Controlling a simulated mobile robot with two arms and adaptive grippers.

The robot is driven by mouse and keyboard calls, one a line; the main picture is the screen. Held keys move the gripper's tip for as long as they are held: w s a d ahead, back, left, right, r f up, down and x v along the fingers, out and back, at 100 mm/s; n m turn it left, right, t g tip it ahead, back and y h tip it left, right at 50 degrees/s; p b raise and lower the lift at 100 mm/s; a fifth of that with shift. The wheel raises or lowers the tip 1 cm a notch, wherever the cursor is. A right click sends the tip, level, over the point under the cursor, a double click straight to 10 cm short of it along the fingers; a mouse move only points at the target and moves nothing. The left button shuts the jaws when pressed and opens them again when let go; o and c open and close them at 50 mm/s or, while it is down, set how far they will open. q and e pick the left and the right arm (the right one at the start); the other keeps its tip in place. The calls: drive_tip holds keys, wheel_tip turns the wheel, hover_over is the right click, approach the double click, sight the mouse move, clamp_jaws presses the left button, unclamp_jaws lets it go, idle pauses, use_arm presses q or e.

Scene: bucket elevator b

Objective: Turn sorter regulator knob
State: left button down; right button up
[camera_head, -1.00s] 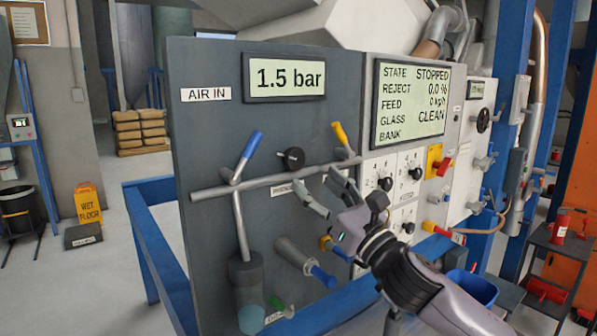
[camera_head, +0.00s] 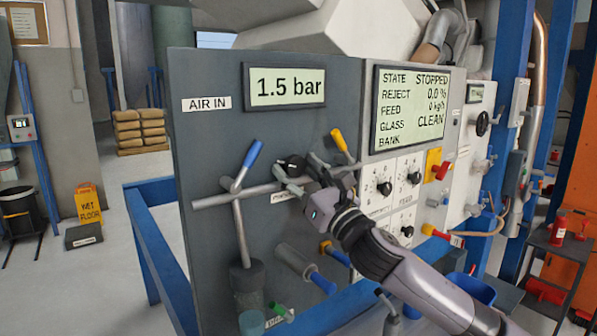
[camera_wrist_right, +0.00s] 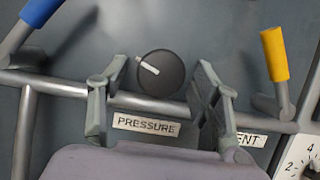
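The black regulator knob (camera_head: 292,164) with a pale pointer line sits on the dark grey panel, above a horizontal pipe. In the right wrist view the knob (camera_wrist_right: 160,72) is above the "PRESSURE" label (camera_wrist_right: 146,125), its pointer toward the upper left. My right gripper (camera_head: 297,172) is open at the knob. In the right wrist view its fingers (camera_wrist_right: 160,85) stand on either side of the knob, with a gap on each side. The display (camera_head: 285,85) reads 1.5 bar. My left gripper is not in view.
A blue-handled lever (camera_head: 252,155) is left of the knob and a yellow-handled lever (camera_head: 339,139) is to its right. The pipe (camera_head: 220,199) runs just below the knob. White panels with dials (camera_head: 384,188) are on the right. A blue rail (camera_head: 158,280) borders the panel.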

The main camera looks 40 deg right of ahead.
drive_tip(key=c, duration=1.1)
drive_tip(key=shift+o, duration=0.2)
drive_tip(key=shift+m+h, duration=0.4)
drive_tip(key=shift+m, duration=0.1)
